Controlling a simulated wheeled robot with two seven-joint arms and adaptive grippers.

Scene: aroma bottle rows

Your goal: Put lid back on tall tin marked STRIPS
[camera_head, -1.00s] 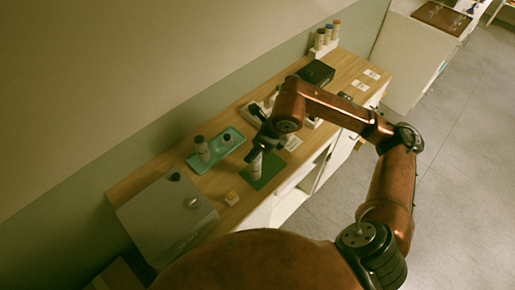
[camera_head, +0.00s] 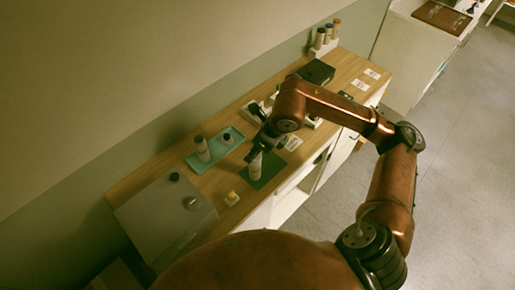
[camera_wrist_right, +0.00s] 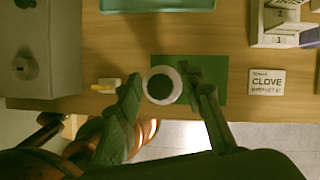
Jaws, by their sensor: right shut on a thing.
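A white cylindrical container (camera_head: 255,169) stands upright at the green mat (camera_head: 268,177); no STRIPS marking is readable. In the right wrist view it is seen end-on as a white ring (camera_wrist_right: 149,93) around a dark round centre; I cannot tell if that is a lid or an opening. My right gripper (camera_head: 258,152) is at its upper end. In the right wrist view its fingers (camera_wrist_right: 160,85) close on either side of the container, over the mat's left edge. My left gripper is not in view.
A teal tray (camera_head: 232,148) holds a dark-topped white bottle (camera_head: 203,152) and a shorter dark-topped item (camera_head: 227,138). A grey box (camera_head: 160,215) and a small yellow-and-white item (camera_head: 232,198) stand to the left. A CLOVE card (camera_wrist_right: 266,82) lies right of the mat.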

